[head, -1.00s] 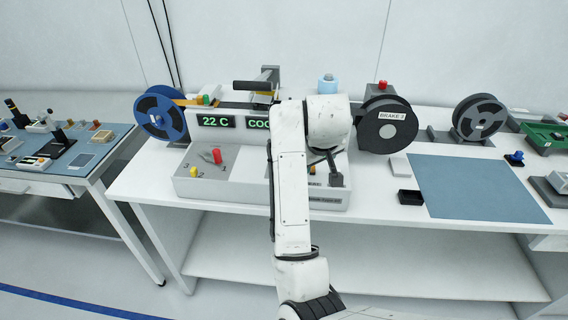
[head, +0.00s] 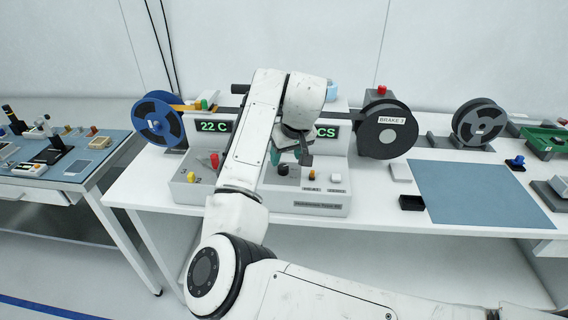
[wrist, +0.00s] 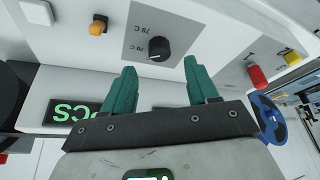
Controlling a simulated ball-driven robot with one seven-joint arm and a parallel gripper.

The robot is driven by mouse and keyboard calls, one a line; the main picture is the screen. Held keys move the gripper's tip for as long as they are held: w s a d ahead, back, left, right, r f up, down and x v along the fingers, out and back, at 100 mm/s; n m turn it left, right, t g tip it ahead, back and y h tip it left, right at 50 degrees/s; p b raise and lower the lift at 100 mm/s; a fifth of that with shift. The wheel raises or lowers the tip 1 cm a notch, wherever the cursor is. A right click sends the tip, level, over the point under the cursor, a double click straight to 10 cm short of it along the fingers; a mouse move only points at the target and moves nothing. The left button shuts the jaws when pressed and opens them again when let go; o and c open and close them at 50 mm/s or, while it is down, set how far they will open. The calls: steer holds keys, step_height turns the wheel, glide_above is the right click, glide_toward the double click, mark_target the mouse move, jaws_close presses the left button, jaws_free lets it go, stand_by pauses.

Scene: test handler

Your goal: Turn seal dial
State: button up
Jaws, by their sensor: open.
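The black round dial (wrist: 160,48) sits on a grey plate marked 70 C and 75 C in the wrist view; a white pointer line on it points toward the 70 C mark. In the head view the dial (head: 283,170) shows on the machine's sloped front panel, just below my gripper (head: 289,155). My gripper (wrist: 160,66) is open and empty, its two teal fingers apart. The dial appears between and beyond the fingertips; I see no contact.
Beside the dial are an orange button (wrist: 97,28) and a white button (wrist: 37,12). On the other side are a red knob (wrist: 258,76) and a yellow knob (wrist: 292,56). The machine's display wall (head: 213,126) stands behind the panel. A blue reel (head: 158,118) and dark reel (head: 387,129) flank it.

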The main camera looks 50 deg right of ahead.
mark_target(283, 166)
steer(key=shift+x, duration=2.65)
steer(key=shift+c, duration=0.2)
steer(key=c, duration=1)
steer(key=shift+m+p, duration=0.3)
steer(key=shift+m+h+p, duration=0.35)
steer(key=shift+m+h, duration=0.15)
steer(key=shift+m, duration=0.5)
steer(key=m+g+h, duration=0.1)
steer(key=m, duration=0.2)
steer(key=shift+w+a+m, duration=0.1)
steer(key=shift+m, duration=0.2)
steer(key=m+g, duration=0.1)
steer(key=m, duration=0.1)
steer(key=m+g+h, duration=0.1)
steer(key=m, duration=0.2)
steer(key=shift+w+m, duration=0.2)
steer(key=shift+m, duration=0.1)
steer(key=shift+r, duration=0.1)
